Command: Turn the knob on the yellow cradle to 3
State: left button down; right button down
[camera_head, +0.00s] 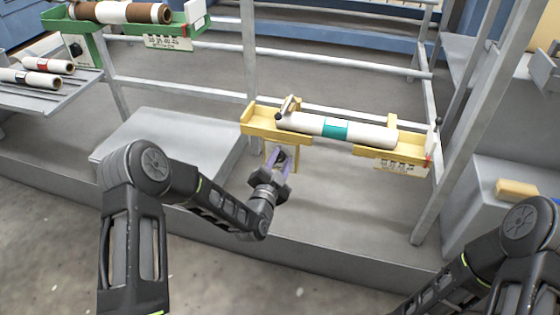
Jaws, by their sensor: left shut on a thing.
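The yellow cradle (262,121) is fixed on the grey frame right of the middle. It holds a white roll (370,132) with a teal band. A yellow panel (268,152) hangs below the cradle's left end. My left gripper (281,158) is in front of this panel, with its fingers shut on the knob. The fingers cover the knob, so its setting and the number 3 cannot be read. My right arm enters at the lower right, and its gripper is out of view.
A green cradle (100,45) with a brown and white roll and a dark knob (76,49) is at the upper left. A grey shelf (60,92) below holds small rolls. A grey post (480,120) stands to the right. A yellow block (516,189) lies on a grey box.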

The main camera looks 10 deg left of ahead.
aim_at(281, 159)
pick_arm(q)
jog(key=c, duration=1)
grip_release()
jog(key=shift+s, duration=0.3)
jog(key=s, duration=0.2)
jog(key=s+p, duration=0.1)
jog(key=shift+s+a, duration=0.2)
jog(key=shift+s, duration=0.2)
jog(key=s+b, duration=0.3)
jog(key=shift+s+a, duration=0.1)
jog(key=shift+s, duration=0.1)
